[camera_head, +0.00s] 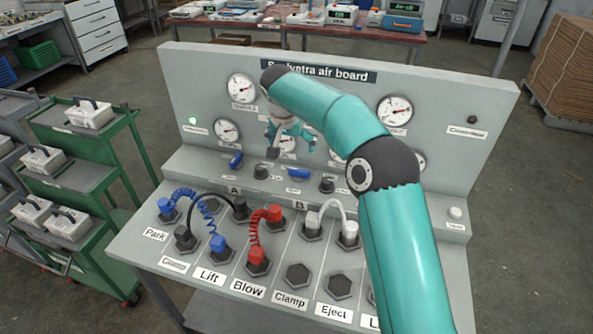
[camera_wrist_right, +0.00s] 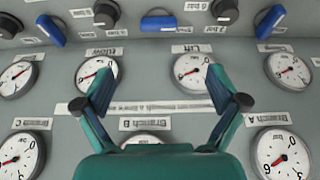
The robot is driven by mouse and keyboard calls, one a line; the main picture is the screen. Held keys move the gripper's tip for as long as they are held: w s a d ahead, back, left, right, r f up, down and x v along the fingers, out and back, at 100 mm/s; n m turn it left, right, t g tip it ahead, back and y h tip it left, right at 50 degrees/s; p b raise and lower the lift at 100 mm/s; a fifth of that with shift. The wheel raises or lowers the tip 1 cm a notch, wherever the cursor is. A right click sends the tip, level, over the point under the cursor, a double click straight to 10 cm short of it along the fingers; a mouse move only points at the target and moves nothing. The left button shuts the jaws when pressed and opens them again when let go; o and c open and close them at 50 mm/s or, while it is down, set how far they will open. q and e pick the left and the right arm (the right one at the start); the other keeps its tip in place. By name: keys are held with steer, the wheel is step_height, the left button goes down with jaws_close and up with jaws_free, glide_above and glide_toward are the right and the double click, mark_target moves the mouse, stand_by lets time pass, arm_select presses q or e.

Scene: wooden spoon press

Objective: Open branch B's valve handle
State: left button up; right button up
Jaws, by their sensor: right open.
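The grey air board (camera_head: 340,95) carries gauges, black knobs and blue valve handles. In the head view one blue handle (camera_head: 298,173) sits above the letter B, lying roughly sideways along the panel; another blue handle (camera_head: 236,160) sits above A, tilted. In the right wrist view, which is upside down, the middle blue handle (camera_wrist_right: 158,22) lies level, in line with the Branch B gauge (camera_wrist_right: 145,139). My right gripper (camera_head: 284,136) is open and empty in front of the gauges; its fingers (camera_wrist_right: 157,82) are spread, apart from the handle. My left gripper is out of view.
Coloured hoses and plugs, such as a red hose (camera_head: 262,230), stand on the sloping front panel. My right arm covers the board's right part. A green trolley (camera_head: 95,150) is at left, a red bench (camera_head: 300,35) behind.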

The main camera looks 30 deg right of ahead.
mark_target(299, 170)
steer(key=p+x, duration=0.2)
steer(key=x, duration=1.2)
steer(key=shift+d+f+p, duration=0.1)
steer(key=shift+f+p, duration=0.2)
steer(key=c, duration=1.1)
steer(key=shift+w, duration=0.1)
steer(key=shift+c, duration=0.2)
